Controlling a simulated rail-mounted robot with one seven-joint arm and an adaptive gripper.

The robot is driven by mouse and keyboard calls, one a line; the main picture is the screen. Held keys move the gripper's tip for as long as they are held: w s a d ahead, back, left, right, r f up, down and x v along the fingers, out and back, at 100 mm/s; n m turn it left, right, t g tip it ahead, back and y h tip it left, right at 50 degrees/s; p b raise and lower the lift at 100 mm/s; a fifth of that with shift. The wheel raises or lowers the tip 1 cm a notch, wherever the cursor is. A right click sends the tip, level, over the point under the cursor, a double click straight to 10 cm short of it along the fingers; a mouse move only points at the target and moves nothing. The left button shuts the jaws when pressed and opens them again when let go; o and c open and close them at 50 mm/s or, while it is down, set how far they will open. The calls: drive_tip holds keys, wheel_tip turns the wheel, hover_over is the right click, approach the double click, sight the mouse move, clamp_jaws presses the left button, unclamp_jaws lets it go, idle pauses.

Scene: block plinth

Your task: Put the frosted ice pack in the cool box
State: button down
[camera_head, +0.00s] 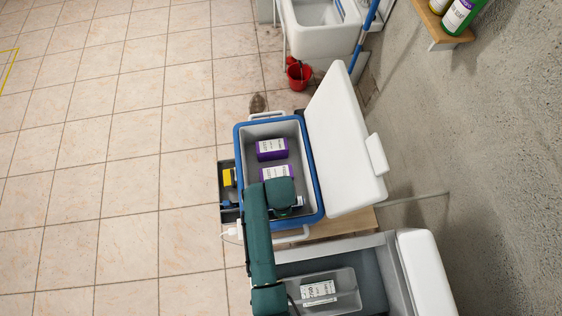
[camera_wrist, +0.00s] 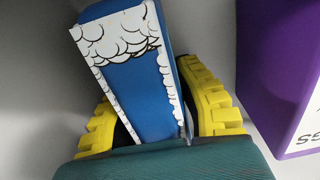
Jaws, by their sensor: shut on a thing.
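The cool box (camera_head: 238,152) has a blue rim and grey inside, and its white lid (camera_head: 340,140) stands open to the right. My arm reaches over its near part, with my gripper down inside and mostly hidden in the head view. In the wrist view, the yellow-padded fingers of my gripper (camera_wrist: 158,110) are shut on the frosted ice pack (camera_wrist: 150,95), a blue slab with white frost markings. The pack is tilted in the picture, against grey walls. I cannot tell whether it touches the box floor.
Purple-and-white packs (camera_head: 271,150) lie in the cool box; one purple pack (camera_wrist: 280,70) is close right of my gripper. A dark tray with a yellow item (camera_head: 228,178) sits left of the box. A grey open container with a clear bin (camera_head: 345,278) is nearer; a red bucket (camera_head: 299,76) stands beyond.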

drive_tip(key=c, duration=0.8)
unclamp_jaws()
drive_tip(key=shift+f, duration=0.1)
drive_tip(key=shift+c, duration=0.2)
wheel_tip(320, 180, up, 12)
drive_tip(key=shift+r+p, duration=0.2)
drive_tip(key=shift+p, duration=0.15)
drive_tip(key=w+d+r+n+t, duration=0.1)
drive_tip(key=w+r+n+t, duration=0.5)
drive_tip(key=r, duration=0.8)
drive_tip(key=w+d+r+n+t, duration=0.25)
drive_tip(key=w+r+t, duration=0.5)
drive_tip(key=r, duration=0.65)
drive_tip(key=s+d+r+n+t, duration=0.1)
drive_tip(key=s+r+n+t, duration=0.3)
drive_tip(key=r, duration=0.8)
drive_tip(key=s+d+r+n+t, duration=0.2)
drive_tip(key=s+r+n+t, duration=0.1)
drive_tip(key=r, duration=0.9)
drive_tip(key=shift+s+r+n+t, duration=0.35)
drive_tip(key=shift+s+t, duration=0.35)
drive_tip(key=shift+t, duration=0.15)
